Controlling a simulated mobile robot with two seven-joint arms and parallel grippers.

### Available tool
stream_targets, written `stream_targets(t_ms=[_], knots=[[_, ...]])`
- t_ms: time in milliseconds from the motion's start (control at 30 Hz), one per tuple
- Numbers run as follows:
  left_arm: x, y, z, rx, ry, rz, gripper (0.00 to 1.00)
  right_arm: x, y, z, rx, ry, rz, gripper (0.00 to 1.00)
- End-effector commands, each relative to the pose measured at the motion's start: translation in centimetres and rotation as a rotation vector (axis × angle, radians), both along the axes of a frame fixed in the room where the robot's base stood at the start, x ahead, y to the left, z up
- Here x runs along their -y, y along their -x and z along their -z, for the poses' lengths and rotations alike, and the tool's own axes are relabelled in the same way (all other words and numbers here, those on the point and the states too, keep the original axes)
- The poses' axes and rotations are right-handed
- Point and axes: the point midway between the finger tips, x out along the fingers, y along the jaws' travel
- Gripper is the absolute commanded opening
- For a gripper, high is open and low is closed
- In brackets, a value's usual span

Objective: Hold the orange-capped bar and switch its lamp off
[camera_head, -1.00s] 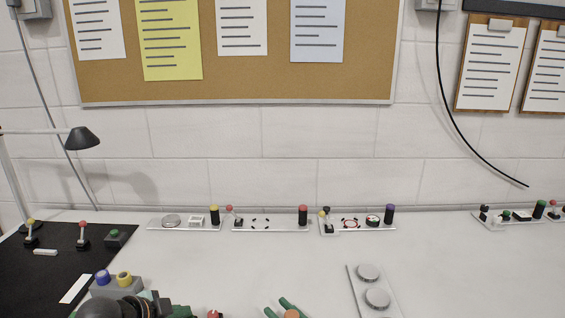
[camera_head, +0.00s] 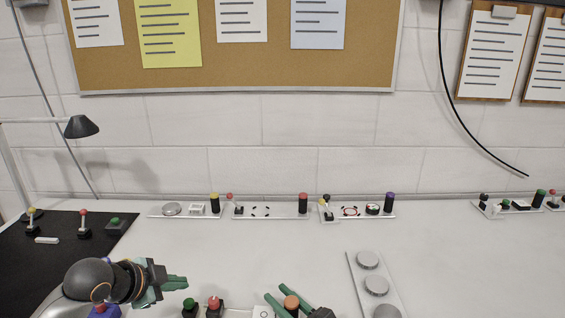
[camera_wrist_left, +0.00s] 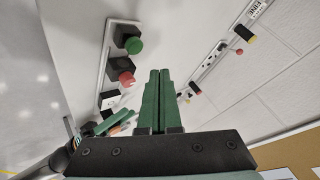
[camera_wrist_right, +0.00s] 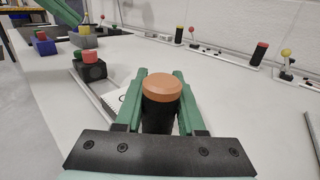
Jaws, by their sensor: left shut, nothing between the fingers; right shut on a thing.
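The orange-capped bar shows at the bottom edge of the head view, partly cut off. Its black post with the orange cap (camera_head: 291,302) stands between the fingers of my right gripper (camera_head: 292,306), which is shut on it; the right wrist view shows the cap (camera_wrist_right: 162,87) too. The bar (camera_wrist_left: 106,55) carries a green button (camera_head: 190,305) and a red button (camera_head: 214,304) on black blocks. A white plate (camera_head: 263,312) sits beside the post; I cannot tell the lamp's state. My left gripper (camera_head: 184,283) is shut and empty, left of and above the buttons; its fingers (camera_wrist_left: 160,75) show in its wrist view.
A bar with round silver discs (camera_head: 367,260) lies right of my right gripper. Several other bars (camera_head: 270,214) line the wall. A black mat (camera_head: 60,262) with small levers and a desk lamp (camera_head: 82,126) are at left. The middle of the bench is clear.

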Motion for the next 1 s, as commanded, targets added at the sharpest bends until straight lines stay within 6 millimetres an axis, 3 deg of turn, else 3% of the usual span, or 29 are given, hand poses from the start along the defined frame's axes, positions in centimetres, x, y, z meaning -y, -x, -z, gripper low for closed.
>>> stream_targets(t_ms=[100,367,400,700,1000], knots=[[-0.02,-0.02,-0.92,0.002,0.000,0.000,0.00,0.03,-0.04,-0.04,0.001,-0.001,0.001,0.00],[-0.03,0.01,-1.17,0.001,0.001,0.000,0.00,0.04,-0.03,-0.04,0.001,0.001,0.001,0.00],[-0.02,0.00,-1.18,0.002,0.000,-0.001,0.00,0.04,-0.03,-0.03,0.001,0.001,0.001,0.40],[0.00,0.00,-1.16,0.003,0.001,0.000,0.00,0.02,-0.01,-0.01,0.001,0.001,0.000,0.73],[0.01,0.00,-1.15,0.003,0.001,0.000,0.00,0.16,0.14,0.03,0.000,0.001,0.000,0.73]])
